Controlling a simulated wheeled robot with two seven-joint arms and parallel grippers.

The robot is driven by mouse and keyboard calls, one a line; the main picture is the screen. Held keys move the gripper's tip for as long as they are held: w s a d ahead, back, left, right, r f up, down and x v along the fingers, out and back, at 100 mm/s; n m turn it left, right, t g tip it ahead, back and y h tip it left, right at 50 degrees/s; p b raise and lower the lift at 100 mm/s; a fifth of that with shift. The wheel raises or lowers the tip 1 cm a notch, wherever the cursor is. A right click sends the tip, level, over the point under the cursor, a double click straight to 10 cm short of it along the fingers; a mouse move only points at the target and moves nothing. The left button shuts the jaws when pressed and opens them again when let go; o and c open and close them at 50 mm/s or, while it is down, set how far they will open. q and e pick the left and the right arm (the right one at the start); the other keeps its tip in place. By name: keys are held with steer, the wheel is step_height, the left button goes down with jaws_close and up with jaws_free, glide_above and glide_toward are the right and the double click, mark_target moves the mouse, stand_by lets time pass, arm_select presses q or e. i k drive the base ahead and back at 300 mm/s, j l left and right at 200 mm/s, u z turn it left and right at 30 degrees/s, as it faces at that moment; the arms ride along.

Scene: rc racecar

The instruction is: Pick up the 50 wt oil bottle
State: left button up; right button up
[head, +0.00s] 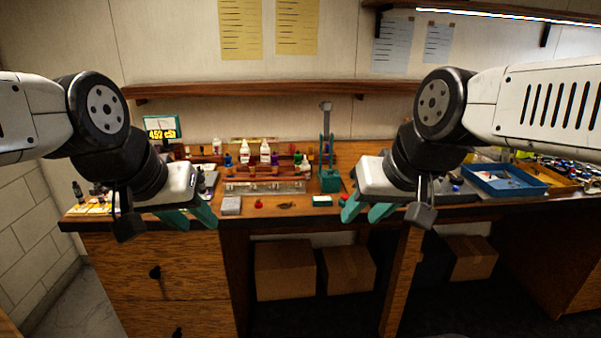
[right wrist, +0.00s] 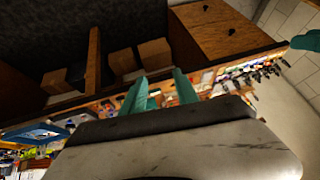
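Several small bottles stand on and around a rack at the back of the workbench in the head view. Two are white bottles, a left one (head: 244,151) and a right one (head: 265,152); their labels are too small to read, so I cannot tell which is the 50 wt oil. My left gripper (head: 195,222) is open and empty at the bench's front left, apart from the bottles. My right gripper (head: 366,213) is open and empty over the front edge, right of the bottles; its teal fingers also show in the right wrist view (right wrist: 160,92).
A teal stand (head: 328,172) rises right of the bottles. A blue tray (head: 504,192) and an orange tray (head: 551,180) lie at the right. A shelf (head: 270,88) runs above. Cardboard boxes (head: 285,270) sit under the bench. A small red item (head: 258,204) lies near the front edge.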

mark_target(306, 167)
steer(key=i+l+u, duration=0.15)
steer(key=i, duration=0.3)
steer(key=i+l+u, duration=0.2)
steer(key=i, duration=0.25)
steer(key=i+l+u, duration=0.15)
steer(key=i, duration=0.25)
steer(key=k+l, duration=0.1)
steer(key=l, duration=0.15)
